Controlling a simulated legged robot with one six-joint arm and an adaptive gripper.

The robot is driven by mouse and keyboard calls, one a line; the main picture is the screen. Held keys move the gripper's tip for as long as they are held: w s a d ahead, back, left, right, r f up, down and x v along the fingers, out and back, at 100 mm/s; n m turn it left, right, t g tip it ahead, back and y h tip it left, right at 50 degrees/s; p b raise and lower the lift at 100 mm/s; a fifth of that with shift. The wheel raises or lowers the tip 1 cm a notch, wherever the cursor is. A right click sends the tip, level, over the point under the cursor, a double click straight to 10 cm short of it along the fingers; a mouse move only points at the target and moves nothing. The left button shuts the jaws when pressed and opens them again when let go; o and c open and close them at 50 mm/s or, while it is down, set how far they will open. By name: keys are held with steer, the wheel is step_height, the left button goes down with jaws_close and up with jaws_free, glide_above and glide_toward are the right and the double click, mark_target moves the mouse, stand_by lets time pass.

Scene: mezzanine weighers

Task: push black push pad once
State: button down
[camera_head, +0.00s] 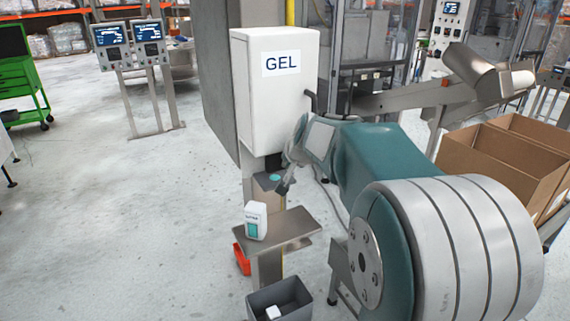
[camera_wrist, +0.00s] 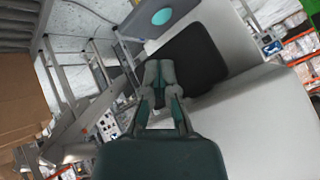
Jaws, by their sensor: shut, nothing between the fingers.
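The black push pad (camera_wrist: 208,52) sits on the lower part of the white GEL dispenser (camera_head: 279,95). In the wrist view it is a dark rounded panel against the dispenser's pale body (camera_wrist: 265,120). In the head view a small dark part of it (camera_head: 273,161) shows below the white housing; the rest is hidden. My gripper (camera_wrist: 163,66) is shut and empty. Its fingertips overlap the pad's edge in the wrist view; whether they touch it I cannot tell. In the head view my gripper (camera_head: 290,180) is beside the dispenser's lower end.
A grey block with a teal disc (camera_head: 275,178) is below the dispenser. A shelf (camera_head: 290,228) holds a white bottle (camera_head: 256,220). Cardboard boxes (camera_head: 500,165) stand right.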

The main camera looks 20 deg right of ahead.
steer(key=shift+s, duration=1.2)
steer(key=shift+s, duration=0.1)
steer(key=s, duration=0.4)
steer(key=shift+s+d, duration=0.1)
steer(key=shift+s, duration=0.3)
steer(key=s+a+f+n+g, duration=0.1)
steer(key=s+a+n, duration=0.1)
steer(key=s+a, duration=0.3)
steer(key=s+a+f+n+g, duration=0.1)
steer(key=s+a+f+n, duration=0.1)
steer(key=s, duration=0.8)
steer(key=s+a+f+n+g, duration=0.1)
steer(key=s+a+n, duration=0.3)
steer(key=s+a, duration=0.3)
steer(key=shift+s+a+f+y, duration=0.25)
steer(key=shift+s+a+y, duration=0.1)
steer(key=shift+s, duration=0.35)
